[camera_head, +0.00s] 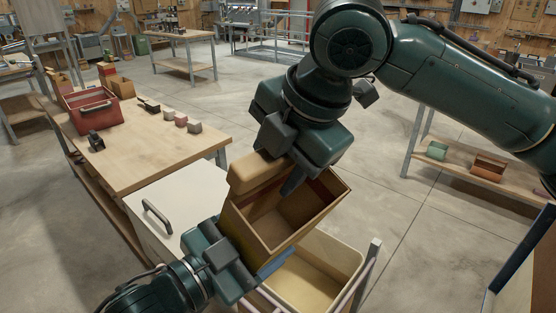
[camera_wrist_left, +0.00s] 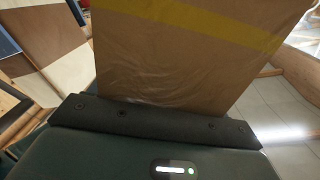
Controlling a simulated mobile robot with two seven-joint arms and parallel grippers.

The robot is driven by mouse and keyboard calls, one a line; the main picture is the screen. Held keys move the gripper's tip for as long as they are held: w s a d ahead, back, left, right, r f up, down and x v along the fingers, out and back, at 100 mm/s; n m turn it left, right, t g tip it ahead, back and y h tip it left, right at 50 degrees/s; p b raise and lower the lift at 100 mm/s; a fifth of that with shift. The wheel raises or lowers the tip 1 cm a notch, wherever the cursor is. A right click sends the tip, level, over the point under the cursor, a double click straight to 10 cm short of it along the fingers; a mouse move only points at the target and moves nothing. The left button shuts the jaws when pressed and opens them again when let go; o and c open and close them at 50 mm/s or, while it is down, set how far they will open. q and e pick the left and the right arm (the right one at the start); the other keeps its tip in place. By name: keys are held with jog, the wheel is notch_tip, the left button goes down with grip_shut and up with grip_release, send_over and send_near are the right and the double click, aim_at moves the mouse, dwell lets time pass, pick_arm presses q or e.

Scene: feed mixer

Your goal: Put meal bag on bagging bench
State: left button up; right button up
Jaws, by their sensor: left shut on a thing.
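The meal bag, a brown box-shaped, open-topped bag (camera_head: 262,238), is tilted at the lower middle of the head view. Its brown wall with a yellow band fills the left wrist view (camera_wrist_left: 175,65). My left gripper (camera_head: 240,262) is shut on its lower left side. My right gripper (camera_head: 287,168) is above its upper rim, with one dark finger reaching over the opening; its grip is hidden. A tan rounded block (camera_head: 256,170) shows beside that gripper. A wooden bench (camera_head: 165,152) stands at left; I cannot tell whether it is the bagging bench.
A cream bin (camera_head: 352,262) is below and right of the bag. A white lidded box (camera_head: 188,192) stands beside the bench. The bench holds a red toolbox (camera_head: 92,112) and several small blocks. A shelf (camera_head: 456,177) with items is at right. Open floor lies behind.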

jog(key=c, duration=0.9)
pick_arm(q)
jog(key=o, duration=1.8)
jog(key=shift+c, duration=0.2)
